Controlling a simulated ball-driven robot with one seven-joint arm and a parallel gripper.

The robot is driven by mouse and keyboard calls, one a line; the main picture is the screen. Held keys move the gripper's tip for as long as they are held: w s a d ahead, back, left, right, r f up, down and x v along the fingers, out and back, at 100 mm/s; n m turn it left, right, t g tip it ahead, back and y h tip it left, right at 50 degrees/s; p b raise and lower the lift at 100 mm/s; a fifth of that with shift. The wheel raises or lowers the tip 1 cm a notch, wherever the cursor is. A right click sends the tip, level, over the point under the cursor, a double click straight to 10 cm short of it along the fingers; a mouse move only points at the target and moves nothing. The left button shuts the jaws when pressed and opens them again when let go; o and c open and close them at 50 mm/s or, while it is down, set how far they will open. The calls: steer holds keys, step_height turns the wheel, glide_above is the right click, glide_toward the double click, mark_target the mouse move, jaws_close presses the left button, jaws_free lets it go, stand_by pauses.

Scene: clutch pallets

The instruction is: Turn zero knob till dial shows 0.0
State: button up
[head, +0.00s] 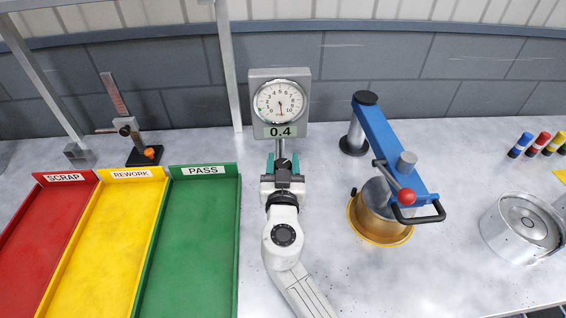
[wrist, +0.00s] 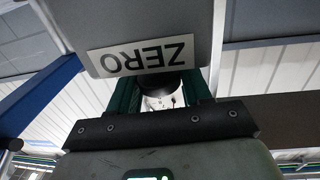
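The ZERO label (wrist: 143,55) shows upside down in the wrist view. The dark zero knob (wrist: 180,82) is just below the label, between my green fingers. My gripper (head: 283,164) is below the gauge, its fingers on either side of the knob with no clear gap, seemingly shut on it. The fingers hide part of the knob.
Red SCRAP (head: 66,178), yellow REWORK (head: 131,174) and green PASS (head: 205,170) trays lie at left. A blue lever press (head: 385,145) over a brass cup (head: 378,233) stands close at right. A metal drum (head: 520,225) is farther right.

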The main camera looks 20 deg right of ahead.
steer(key=c, duration=0.4)
steer(key=shift+c, duration=0.2)
